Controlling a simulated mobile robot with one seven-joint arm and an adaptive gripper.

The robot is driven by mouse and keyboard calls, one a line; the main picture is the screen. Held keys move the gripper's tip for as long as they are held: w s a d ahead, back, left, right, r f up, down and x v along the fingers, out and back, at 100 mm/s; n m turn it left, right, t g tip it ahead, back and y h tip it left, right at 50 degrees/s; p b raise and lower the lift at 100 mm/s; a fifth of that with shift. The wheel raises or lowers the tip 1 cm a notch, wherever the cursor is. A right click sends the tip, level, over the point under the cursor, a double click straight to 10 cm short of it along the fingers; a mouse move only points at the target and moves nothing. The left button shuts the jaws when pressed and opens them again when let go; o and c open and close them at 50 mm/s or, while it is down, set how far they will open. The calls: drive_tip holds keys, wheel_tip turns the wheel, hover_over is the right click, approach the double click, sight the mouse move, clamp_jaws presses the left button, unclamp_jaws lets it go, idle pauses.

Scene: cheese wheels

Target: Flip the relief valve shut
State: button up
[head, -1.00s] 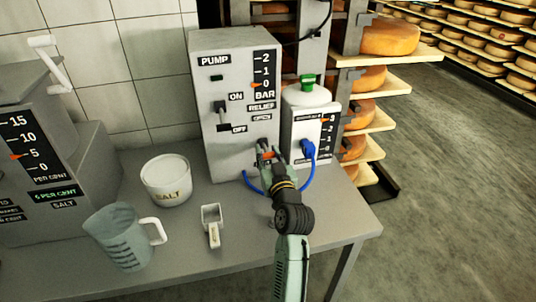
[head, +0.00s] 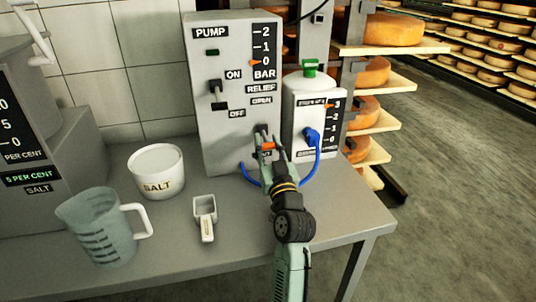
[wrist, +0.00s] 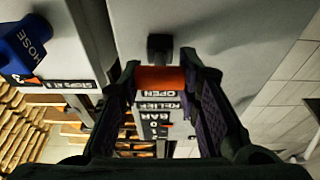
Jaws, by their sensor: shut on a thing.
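The relief valve lever sits low on the front of the grey pump box (head: 215,150), below the RELIEF and OPEN labels. Its orange handle (head: 267,146) shows in the head view just below a dark pivot. In the wrist view the orange handle (wrist: 161,79) lies between the two fingers, with the dark pivot (wrist: 160,46) beyond it. My gripper (wrist: 163,85) is shut on the handle. A label below the lever, ending in "UT", is partly hidden by my gripper. The lever's exact angle is hard to tell.
A white canister (head: 304,105) with a green cap and blue hose (head: 318,165) stands close right of the pump box. The salt tub (head: 157,172), scoop (head: 205,218) and measuring jug (head: 98,230) are on the table to the left. The table (head: 345,230) front right is clear.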

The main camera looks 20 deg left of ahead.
sight(269, 143)
drive_tip(key=o, duration=1.2)
drive_tip(key=shift+c, duration=0.2)
wheel_tip(269, 143, up, 10)
drive_tip(key=shift+d, duration=0.1)
